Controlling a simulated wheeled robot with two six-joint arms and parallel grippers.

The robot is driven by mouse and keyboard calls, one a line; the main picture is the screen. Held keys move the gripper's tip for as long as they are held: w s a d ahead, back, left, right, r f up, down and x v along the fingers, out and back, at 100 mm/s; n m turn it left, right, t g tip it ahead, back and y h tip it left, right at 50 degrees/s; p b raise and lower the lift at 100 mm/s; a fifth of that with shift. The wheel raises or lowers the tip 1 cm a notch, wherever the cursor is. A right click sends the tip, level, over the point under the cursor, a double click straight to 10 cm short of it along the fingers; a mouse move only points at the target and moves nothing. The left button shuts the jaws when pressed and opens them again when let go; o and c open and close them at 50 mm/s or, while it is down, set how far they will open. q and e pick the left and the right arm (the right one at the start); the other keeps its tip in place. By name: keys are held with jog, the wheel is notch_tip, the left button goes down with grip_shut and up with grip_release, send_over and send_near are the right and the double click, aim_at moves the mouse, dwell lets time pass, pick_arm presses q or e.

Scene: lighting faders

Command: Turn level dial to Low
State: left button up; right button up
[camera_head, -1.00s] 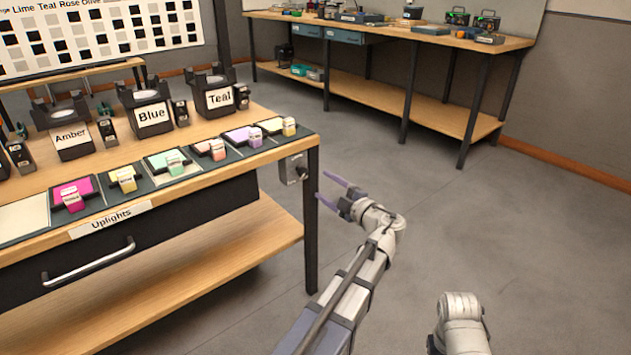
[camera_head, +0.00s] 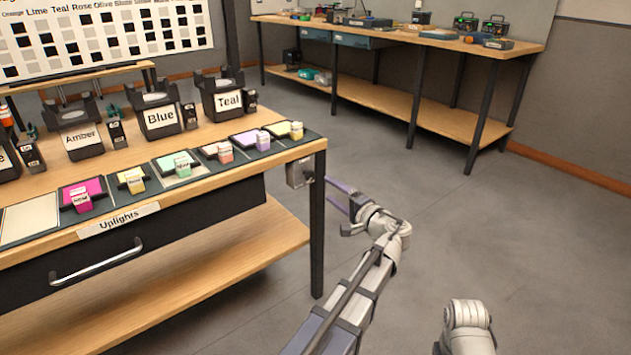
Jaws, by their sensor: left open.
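A small grey metal box (camera_head: 299,172) is fixed to the right end of the near workbench, just under the top. It may carry the level dial, but the dial itself and its marks are too small to make out. My left gripper (camera_head: 328,192) is open, its purple fingers spread and pointing left toward the box. It is just right of the bench leg, with nothing between the fingers, and looks apart from the box. My right gripper is out of view.
The near workbench (camera_head: 230,207) carries a row of coloured gel tiles and bins labelled Amber, Blue and Teal. A black bench leg (camera_head: 317,245) stands beside my left fingers. The floor to the right is open, and a second bench (camera_head: 450,55) stands at the back.

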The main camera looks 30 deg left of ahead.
aim_at(312, 178)
pick_arm(q)
jog(key=shift+w+a+m, duration=0.5)
jog(key=shift+a+m, duration=0.7)
jog(key=shift+m, duration=2)
jog(key=shift+w+a+m, duration=0.45)
jog(key=shift+a+m, duration=0.8)
jog(key=shift+m, duration=1.95)
jog(key=shift+w+a+m, duration=0.5)
jog(key=shift+a+m, duration=0.7)
jog(key=shift+m, duration=2)
jog(key=shift+c, duration=0.3)
grip_shut()
